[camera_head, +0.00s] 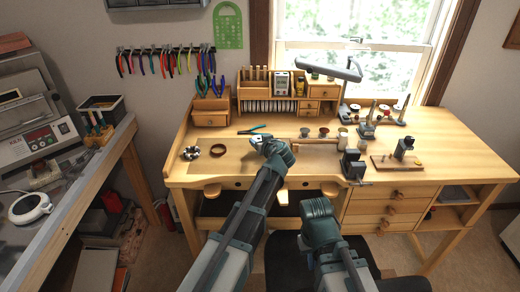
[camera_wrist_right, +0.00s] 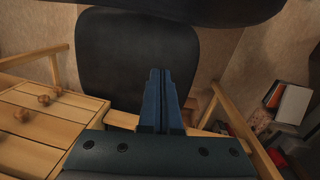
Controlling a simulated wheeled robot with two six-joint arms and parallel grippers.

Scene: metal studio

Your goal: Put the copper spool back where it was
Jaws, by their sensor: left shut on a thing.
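My left gripper (camera_head: 266,143) is over the front middle of the wooden workbench (camera_head: 230,170). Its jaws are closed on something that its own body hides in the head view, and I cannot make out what. I cannot clearly identify the copper spool. A reddish-brown ring-shaped item (camera_head: 219,149) lies on the bench left of this gripper, apart from it. My right gripper (camera_head: 320,215) is low in front of the bench. In the right wrist view its fingers (camera_wrist_right: 160,98) are together with nothing seen between them.
A silvery coil (camera_head: 191,152) and teal pliers (camera_head: 252,129) lie on the bench near my left gripper. Several small cups (camera_head: 323,131), a vise (camera_head: 353,163) and a lamp (camera_head: 335,68) stand to the right. A black chair (camera_wrist_right: 135,55) is close to my right gripper.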

